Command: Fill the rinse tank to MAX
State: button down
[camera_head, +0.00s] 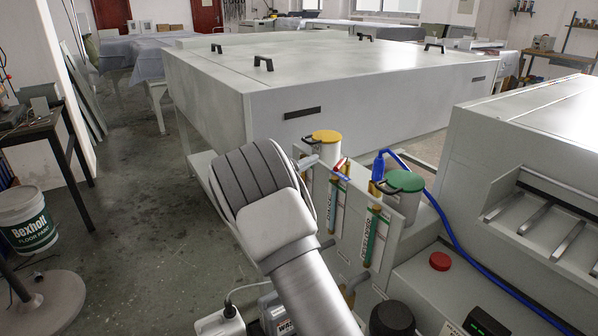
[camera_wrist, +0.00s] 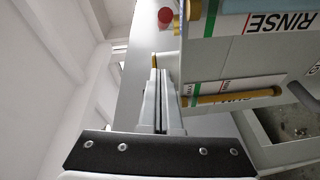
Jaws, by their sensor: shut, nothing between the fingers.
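In the wrist view, a white panel with the RINSE label (camera_wrist: 285,22) lies at the upper right, with a green and red band beside the lettering. A blue hose nozzle (camera_head: 378,168) sits beside the green-lidded tank (camera_head: 404,190).
A blue hose (camera_head: 450,225) runs down to the right across the machine. A red button (camera_head: 440,261) sits on the machine top. The large grey processor (camera_head: 330,95) fills the back. Open floor lies at left, past a paint bucket (camera_head: 27,220).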

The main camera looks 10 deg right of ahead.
jog(key=d, duration=0.2)
jog(key=d+b, duration=0.1)
jog(key=shift+s+d+f, duration=0.15)
jog(key=shift+s+f, duration=0.2)
jog(key=shift+s+d+f, duration=0.1)
jog(key=shift+s+d, duration=0.35)
jog(key=shift+d, duration=0.05)
